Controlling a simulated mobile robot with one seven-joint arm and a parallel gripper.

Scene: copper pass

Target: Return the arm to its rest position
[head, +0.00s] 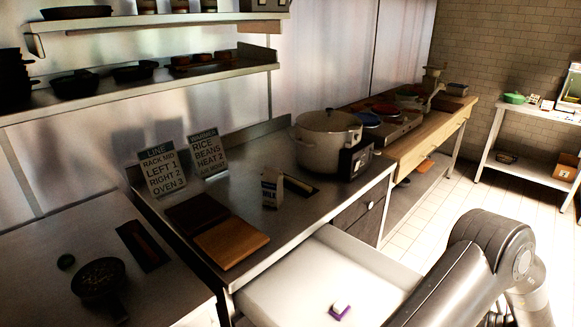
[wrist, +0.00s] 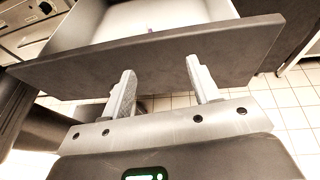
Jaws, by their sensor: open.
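My gripper (wrist: 161,68) is open and empty in the wrist view. Its two fingers stand apart, pointing toward the dark front panel of a drawer (wrist: 230,45). I cannot tell whether the fingertips touch the panel. The same drawer (head: 290,275) is pulled out below the steel counter in the head view, showing its pale interior. A small white and purple item (head: 341,311) lies in it. My arm (head: 480,265) shows at the lower right of the head view, bent beside the drawer; its gripper end is out of that picture.
The steel counter (head: 245,170) holds a large pot (head: 325,142), a milk carton (head: 271,188), wooden boards (head: 230,240) and two signs. A pan (head: 98,278) sits at left. A wooden counter (head: 430,137) continues behind. Tiled floor (head: 440,205) is clear at right, before a side table (head: 525,160).

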